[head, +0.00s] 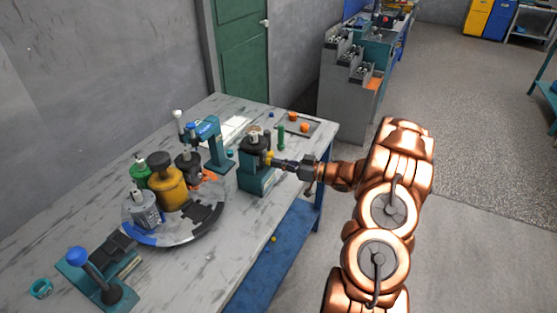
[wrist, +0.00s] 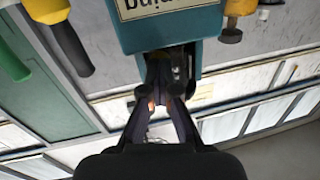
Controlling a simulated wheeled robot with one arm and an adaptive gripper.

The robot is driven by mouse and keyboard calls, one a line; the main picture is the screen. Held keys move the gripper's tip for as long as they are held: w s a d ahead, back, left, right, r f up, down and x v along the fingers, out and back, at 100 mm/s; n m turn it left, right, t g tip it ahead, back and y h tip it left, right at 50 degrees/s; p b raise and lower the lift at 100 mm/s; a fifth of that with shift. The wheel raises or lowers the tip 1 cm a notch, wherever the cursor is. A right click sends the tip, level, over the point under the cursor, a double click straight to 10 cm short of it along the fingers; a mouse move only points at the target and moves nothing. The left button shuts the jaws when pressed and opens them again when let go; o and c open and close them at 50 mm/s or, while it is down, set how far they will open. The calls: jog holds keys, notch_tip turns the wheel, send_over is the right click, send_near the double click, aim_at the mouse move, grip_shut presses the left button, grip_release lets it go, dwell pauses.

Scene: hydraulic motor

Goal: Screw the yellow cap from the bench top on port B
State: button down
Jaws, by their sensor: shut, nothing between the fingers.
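My gripper (head: 277,162) is shut and empty, its tips beside the teal fixture (head: 256,182) near the bench's right edge. In the wrist view, the gripper tips (wrist: 166,72) are close together at the edge of the teal block (wrist: 172,32); I cannot tell whether they touch it. A dark motor body (head: 253,142) sits on the fixture. A small yellow part (head: 267,157) shows on its side, by the gripper tips; I cannot tell whether it is the cap. Port B's marking is not readable. A small yellow spot (head: 274,239) shows low, by the blue shelf.
A round turntable (head: 160,238) with a yellow canister (head: 170,188) and several other parts stands at the left. A teal press (head: 207,140) stands behind the fixture. A tray (head: 312,120) with orange parts and a green cylinder (head: 281,137) lie near the far edge.

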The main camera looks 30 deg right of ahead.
jog(key=shift+a+m+p, duration=0.1)
jog(key=shift+m+p, duration=0.2)
jog(key=shift+p, duration=0.05)
jog(key=c, duration=1.2)
grip_release()
jog(key=shift+w, duration=0.1)
jog(key=shift+c, duration=0.2)
jog(key=n+b, duration=1)
jog(key=b, duration=1)
jog(key=shift+b, duration=0.3)
